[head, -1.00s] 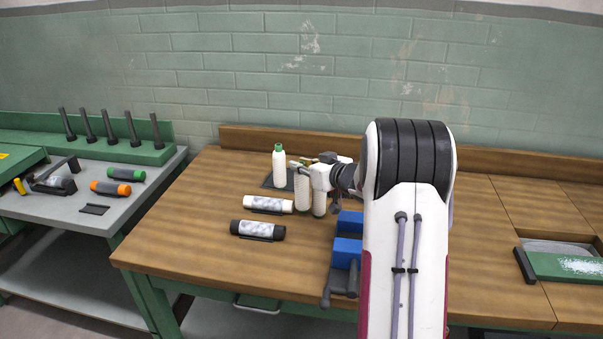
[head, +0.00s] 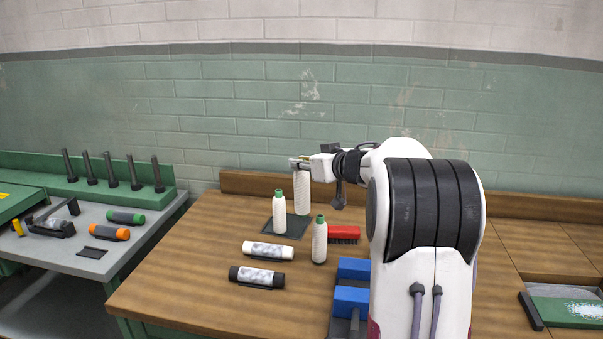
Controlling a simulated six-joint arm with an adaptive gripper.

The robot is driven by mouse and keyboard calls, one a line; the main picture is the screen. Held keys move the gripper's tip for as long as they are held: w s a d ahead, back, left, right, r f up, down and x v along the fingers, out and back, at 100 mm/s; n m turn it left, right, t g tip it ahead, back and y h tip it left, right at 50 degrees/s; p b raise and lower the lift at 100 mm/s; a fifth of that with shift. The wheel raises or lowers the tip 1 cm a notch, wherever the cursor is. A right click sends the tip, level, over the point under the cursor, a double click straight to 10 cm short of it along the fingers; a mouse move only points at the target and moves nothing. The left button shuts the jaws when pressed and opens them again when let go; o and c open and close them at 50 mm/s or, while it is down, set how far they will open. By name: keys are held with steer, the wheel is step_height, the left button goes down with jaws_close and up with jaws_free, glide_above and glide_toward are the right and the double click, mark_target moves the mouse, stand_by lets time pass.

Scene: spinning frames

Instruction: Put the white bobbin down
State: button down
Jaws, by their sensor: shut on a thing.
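My gripper (head: 301,162) is at the back of the wooden bench, shut on the top of a white bobbin (head: 303,196). The bobbin hangs upright below the fingers. I cannot tell whether its foot touches anything. A second white bobbin with a green top (head: 279,214) stands upright on a dark square mat (head: 291,232), to the front left of the held one. A third white bobbin with a green top (head: 319,243) stands on the bench to the front right of the mat.
A white-and-grey roll (head: 268,251) and a black-and-grey roll (head: 257,277) lie in front of the mat. A red brush (head: 344,233) and blue blocks (head: 351,300) lie to the right. A grey side table (head: 60,268) with dark pegs (head: 111,170) stands left.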

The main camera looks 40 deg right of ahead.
steer(key=shift+r, duration=0.2)
stand_by(0.6)
steer(key=shift+w+d+f, duration=0.2)
steer(key=shift+w, duration=0.15)
steer(key=w+d+f+m+h, duration=0.2)
steer(key=w+d+f, duration=0.2)
steer(key=w+f, duration=0.3)
steer(key=w+d+f+m+g+h, duration=0.1)
steer(key=w+f, duration=0.5)
steer(key=w, duration=0.6)
steer(key=shift+d+f+m+h, duration=0.35)
steer(key=shift+d+m+h, duration=0.25)
steer(key=shift+d+h, duration=0.85)
steer(key=shift+d, duration=0.25)
